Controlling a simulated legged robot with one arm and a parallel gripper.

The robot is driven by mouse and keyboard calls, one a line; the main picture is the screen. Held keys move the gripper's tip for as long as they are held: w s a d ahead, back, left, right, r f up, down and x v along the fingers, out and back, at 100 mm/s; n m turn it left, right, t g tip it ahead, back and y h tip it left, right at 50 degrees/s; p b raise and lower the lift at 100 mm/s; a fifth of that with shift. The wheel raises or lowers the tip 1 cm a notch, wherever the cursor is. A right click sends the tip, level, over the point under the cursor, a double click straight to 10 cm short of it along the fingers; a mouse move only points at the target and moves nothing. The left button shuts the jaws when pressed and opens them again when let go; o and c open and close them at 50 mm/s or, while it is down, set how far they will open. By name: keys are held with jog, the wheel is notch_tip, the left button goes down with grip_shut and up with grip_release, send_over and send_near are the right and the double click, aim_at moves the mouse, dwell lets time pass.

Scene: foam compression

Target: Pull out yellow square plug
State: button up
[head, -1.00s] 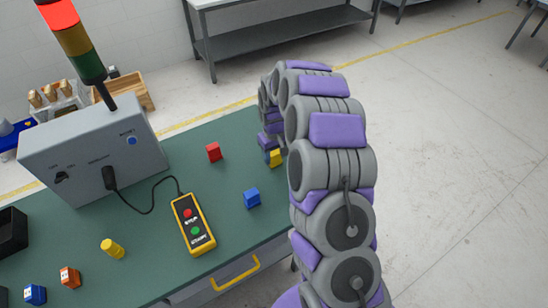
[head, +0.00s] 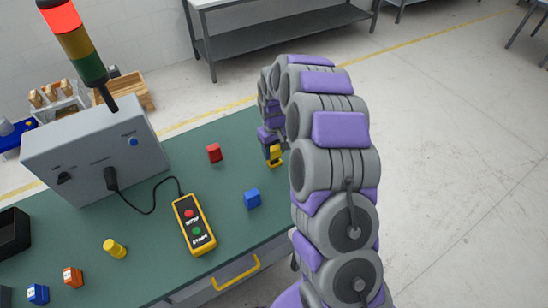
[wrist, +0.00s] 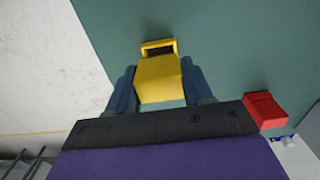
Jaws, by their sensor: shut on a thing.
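A yellow square plug (wrist: 157,82) sits between the two blue fingers of my gripper (wrist: 158,68) in the wrist view, and the gripper is shut on it. Just beyond the plug is a yellow square socket (wrist: 158,44) with a dark opening showing along its far side. The plug hides the rest of the opening, so I cannot tell whether its end is fully clear. In the head view the yellow pieces (head: 275,152) show small beside my arm at the table's right side, partly hidden by the gripper.
A red block (head: 214,153) stands left of the gripper; it also shows in the wrist view (wrist: 265,109). A blue block (head: 252,198) is nearer. A yellow button box (head: 194,224) is cabled to a grey control box (head: 93,152). The green table (head: 170,170) ends close right of the gripper.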

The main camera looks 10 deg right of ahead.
aim_at(274, 147)
jog(key=shift+r+p, duration=0.55)
jog(key=shift+r, duration=1)
jog(key=shift+s, duration=0.1)
